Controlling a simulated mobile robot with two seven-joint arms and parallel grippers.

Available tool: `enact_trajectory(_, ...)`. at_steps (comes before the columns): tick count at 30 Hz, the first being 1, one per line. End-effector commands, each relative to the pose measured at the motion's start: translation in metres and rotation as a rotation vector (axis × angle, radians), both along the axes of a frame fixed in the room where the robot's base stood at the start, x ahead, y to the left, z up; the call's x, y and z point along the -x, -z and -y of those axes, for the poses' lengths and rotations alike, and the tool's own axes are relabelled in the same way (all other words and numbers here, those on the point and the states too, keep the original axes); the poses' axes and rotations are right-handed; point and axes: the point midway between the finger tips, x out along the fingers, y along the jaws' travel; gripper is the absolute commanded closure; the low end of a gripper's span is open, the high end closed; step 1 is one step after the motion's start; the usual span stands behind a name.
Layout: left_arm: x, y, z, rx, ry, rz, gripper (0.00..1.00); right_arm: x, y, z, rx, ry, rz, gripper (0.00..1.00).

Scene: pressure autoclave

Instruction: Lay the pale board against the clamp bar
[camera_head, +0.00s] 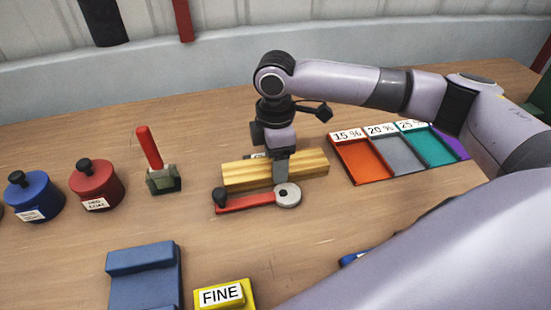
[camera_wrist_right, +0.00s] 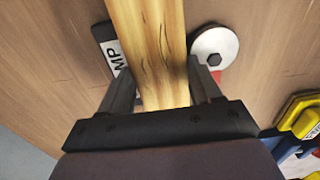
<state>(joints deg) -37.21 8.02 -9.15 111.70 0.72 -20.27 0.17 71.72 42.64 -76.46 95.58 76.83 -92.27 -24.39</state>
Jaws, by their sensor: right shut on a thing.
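The pale board (camera_head: 235,176) is a yellowish wooden bar with dark grain marks. My right gripper (camera_head: 281,172) is shut on it near its middle, one finger on each long side, as the right wrist view (camera_wrist_right: 150,30) also shows. A dark bar (camera_wrist_right: 103,36) with a white label ending in "MP" lies beside the board; in the head view it is mostly hidden behind the board. A red lever (camera_head: 250,201) with a grey disc (camera_head: 288,196) is on the board's near side. I cannot tell whether the board touches the bar or table. My left gripper is out of view.
Colour trays (camera_head: 363,166) with percent labels lie to the right. A red-handled tool (camera_head: 152,155), a red pot (camera_head: 95,186) and a blue pot (camera_head: 34,196) stand left. A blue block (camera_head: 145,280) and a yellow "FINE" block (camera_head: 224,296) are in front.

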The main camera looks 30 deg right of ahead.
Motion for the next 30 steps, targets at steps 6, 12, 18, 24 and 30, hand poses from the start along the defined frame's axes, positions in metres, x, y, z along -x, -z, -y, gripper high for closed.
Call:
enact_trajectory(6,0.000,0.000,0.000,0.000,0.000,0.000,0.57,0.000,0.000,-0.001,-0.001,-0.001,0.002,0.75)
enact_trajectory(12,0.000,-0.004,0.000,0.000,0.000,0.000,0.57,0.000,0.004,-0.001,-0.002,-0.001,0.001,0.75)
enact_trajectory(18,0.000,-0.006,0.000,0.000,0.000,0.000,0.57,0.000,0.012,-0.001,-0.001,-0.001,-0.001,0.30)
enact_trajectory(24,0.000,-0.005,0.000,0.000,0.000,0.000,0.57,0.003,0.015,-0.002,-0.001,-0.003,-0.008,0.11)
enact_trajectory(30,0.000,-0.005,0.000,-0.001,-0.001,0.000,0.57,0.003,0.015,-0.003,-0.004,-0.005,-0.010,0.11)
